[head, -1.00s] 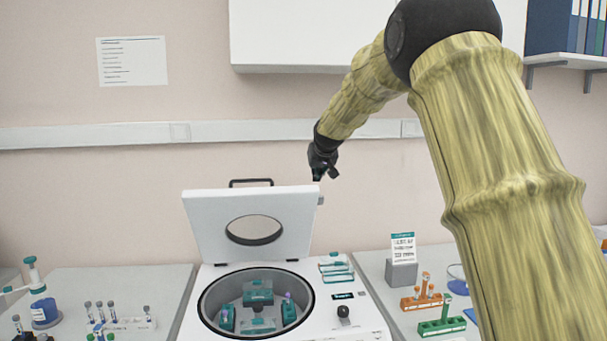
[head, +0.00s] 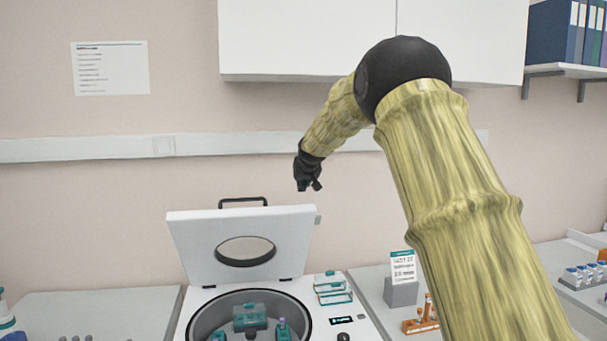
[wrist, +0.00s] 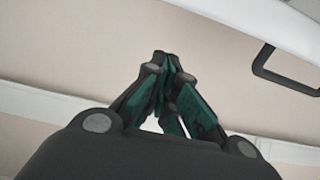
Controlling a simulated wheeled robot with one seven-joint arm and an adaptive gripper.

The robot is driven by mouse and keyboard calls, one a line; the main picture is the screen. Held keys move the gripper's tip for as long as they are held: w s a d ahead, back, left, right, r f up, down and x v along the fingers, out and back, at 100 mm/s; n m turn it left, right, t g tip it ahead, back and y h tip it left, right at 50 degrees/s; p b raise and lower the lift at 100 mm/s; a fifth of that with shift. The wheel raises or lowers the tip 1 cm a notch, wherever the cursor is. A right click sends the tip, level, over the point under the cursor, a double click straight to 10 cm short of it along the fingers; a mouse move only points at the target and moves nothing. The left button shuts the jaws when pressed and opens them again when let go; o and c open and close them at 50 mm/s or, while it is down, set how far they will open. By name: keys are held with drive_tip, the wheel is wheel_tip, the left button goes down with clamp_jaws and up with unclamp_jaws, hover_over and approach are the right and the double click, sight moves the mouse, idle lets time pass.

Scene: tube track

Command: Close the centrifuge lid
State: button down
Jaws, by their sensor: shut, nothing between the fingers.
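The centrifuge (head: 365,328) is white, with a round open bowl holding teal buckets. Its lid (head: 190,237) stands raised and tilted back, with an oval window (head: 245,251) and a black handle (head: 243,201) on its top edge. The handle also shows at the upper right of the wrist view (wrist: 262,62). My gripper (head: 309,186) is above the lid's upper right corner in the head view, apart from the handle. Its dark and teal fingers (wrist: 168,62) are together with nothing between them in the wrist view.
A card stand (head: 402,277) and an orange tube rack (head: 420,325) are on the right bench. White cabinets (head: 310,40) hang above, and a wall rail (head: 90,148) runs behind. Teal-edged pieces (head: 332,288) lie on the centrifuge top beside the bowl.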

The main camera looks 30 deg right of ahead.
drive_tip(key=shift+w+d+f+p, duration=0.2)
drive_tip(key=shift+w+d+p, duration=0.1)
drive_tip(key=shift+w+p, duration=0.2)
drive_tip(key=f+p, duration=0.1)
drive_tip(key=s+f+p, duration=0.1)
drive_tip(key=shift+s+a+p, duration=0.25)
drive_tip(key=shift+p, duration=0.1)
drive_tip(key=shift+s+a+f, duration=0.1)
drive_tip(key=shift+s+f, duration=0.1)
drive_tip(key=shift+f+p, duration=0.3)
drive_tip(key=shift+f, duration=0.2)
drive_tip(key=shift+s, duration=0.1)
